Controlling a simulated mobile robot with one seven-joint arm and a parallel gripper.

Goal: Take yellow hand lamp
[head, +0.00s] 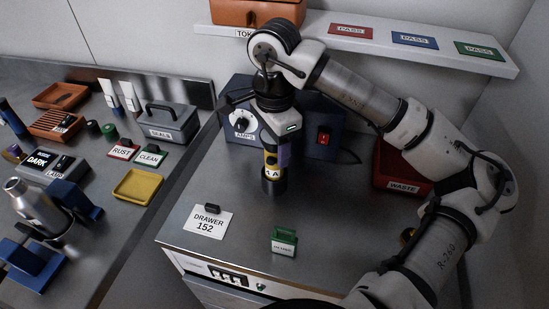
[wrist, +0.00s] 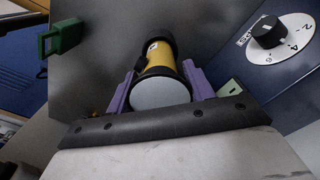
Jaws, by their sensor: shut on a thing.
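The yellow hand lamp (wrist: 160,62) has a yellow body, black ends and a pale round face turned toward the wrist camera. In the wrist view the purple fingers of my gripper (wrist: 157,85) press on it from both sides. In the head view the hand lamp (head: 271,172) hangs upright below my gripper (head: 277,158), with a label on its yellow band and a dark lower end. It is over the grey bench top in front of the blue AMPS box. I cannot tell whether its lower end touches the bench.
The blue AMPS box (head: 325,122) with a dial and red switch stands close behind. A DRAWER 152 card (head: 207,222) and green tagged block (head: 284,240) lie in front. A red WASTE bin (head: 390,170) is right. The left bench holds a yellow tray (head: 138,186) and grey SEALS case (head: 172,122).

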